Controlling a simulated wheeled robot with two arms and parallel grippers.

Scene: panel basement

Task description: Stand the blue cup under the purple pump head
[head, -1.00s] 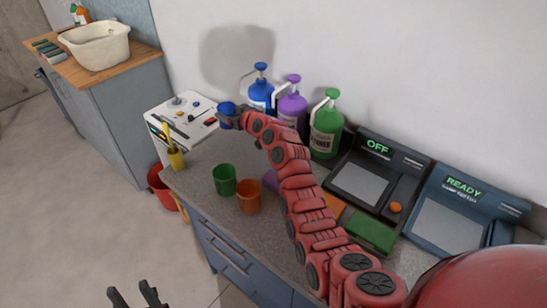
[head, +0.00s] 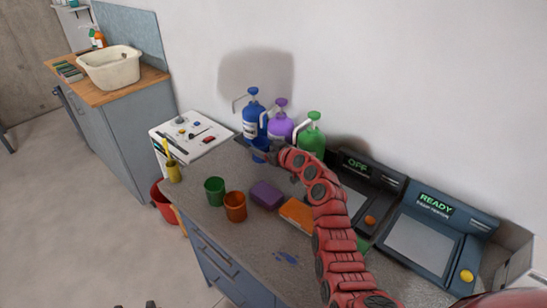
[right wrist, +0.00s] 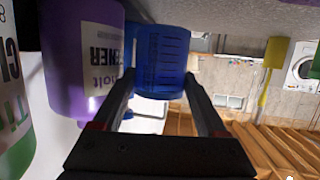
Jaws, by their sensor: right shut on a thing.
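The blue cup (head: 259,151) is in my right gripper (head: 267,153), just in front of the blue and purple bottles. The right wrist view, which is upside down, shows the cup (right wrist: 158,60) between the two fingers (right wrist: 160,95), close beside the purple bottle (right wrist: 80,65). In the head view the purple bottle (head: 280,128) has a purple pump head (head: 281,103) with a pale spout pointing left and forward. The cup is low near that spout; I cannot tell if it touches the counter. Only the tips of my left gripper (head: 136,305) show at the bottom edge, apart.
A blue pump bottle (head: 252,120) and a green one (head: 312,138) flank the purple one. Two dark machines (head: 438,235) stand right.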

